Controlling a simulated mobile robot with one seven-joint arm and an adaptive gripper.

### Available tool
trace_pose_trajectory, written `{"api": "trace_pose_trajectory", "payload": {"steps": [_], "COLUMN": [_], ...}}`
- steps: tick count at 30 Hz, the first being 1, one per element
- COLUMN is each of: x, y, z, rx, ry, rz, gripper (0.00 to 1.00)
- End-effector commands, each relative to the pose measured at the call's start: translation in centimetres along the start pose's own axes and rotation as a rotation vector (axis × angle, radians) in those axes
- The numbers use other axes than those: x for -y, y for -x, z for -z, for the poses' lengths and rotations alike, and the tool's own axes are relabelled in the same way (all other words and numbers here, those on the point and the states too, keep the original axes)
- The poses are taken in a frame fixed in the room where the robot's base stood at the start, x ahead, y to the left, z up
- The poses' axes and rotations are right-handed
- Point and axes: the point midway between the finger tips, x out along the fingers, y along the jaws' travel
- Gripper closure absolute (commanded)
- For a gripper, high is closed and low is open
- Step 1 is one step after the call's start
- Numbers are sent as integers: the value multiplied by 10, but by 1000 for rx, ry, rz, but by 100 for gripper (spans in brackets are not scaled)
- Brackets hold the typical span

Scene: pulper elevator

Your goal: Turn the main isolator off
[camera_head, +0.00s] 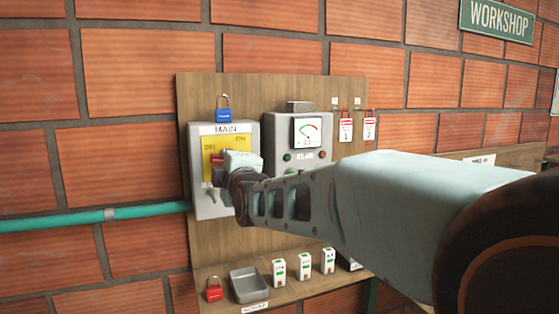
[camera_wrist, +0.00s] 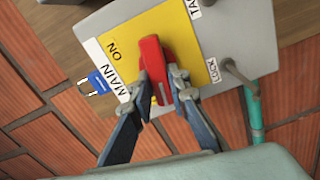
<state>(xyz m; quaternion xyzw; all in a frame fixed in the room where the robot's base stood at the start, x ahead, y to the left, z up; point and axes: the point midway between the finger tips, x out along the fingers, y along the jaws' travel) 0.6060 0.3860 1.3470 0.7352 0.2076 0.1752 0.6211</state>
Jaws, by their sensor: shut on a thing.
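The main isolator is a grey box (camera_head: 208,204) with a yellow plate (camera_head: 240,143) under the word MAIN. ON is printed at the plate's upper right and another, partly legible label at its left. Its red handle (camera_head: 216,158) shows in front of the plate, beside my gripper (camera_head: 233,163). In the wrist view the handle (camera_wrist: 152,58) lies between the two fingers of my gripper (camera_wrist: 164,88), which is shut on it. My gripper and arm hide part of the plate and the box's lower right in the head view.
A blue padlock (camera_head: 224,115) hangs above the box. A meter box (camera_head: 274,125) stands to its right, with red tags (camera_head: 346,130) beyond. The shelf below holds a red padlock (camera_head: 214,291), a grey tray (camera_head: 249,286) and several small white blocks (camera_head: 279,271). A green pipe (camera_head: 70,222) runs left.

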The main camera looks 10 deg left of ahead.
Motion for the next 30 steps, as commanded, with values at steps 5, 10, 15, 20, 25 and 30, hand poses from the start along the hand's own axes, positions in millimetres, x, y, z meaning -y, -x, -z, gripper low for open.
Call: {"api": "trace_pose_trajectory", "payload": {"steps": [5,10,15,20,25,30], "x": [0,0,0,1,0,0], "y": [0,0,0,0,0,0], "z": [0,0,0,0,0,0], "rx": [0,-1,-1,-1,-1,0], "ry": [96,153,179,186,186,185], "rz": [-3,-4,-4,-4,-4,-4], "gripper": [100,100,100,100,100,76]}}
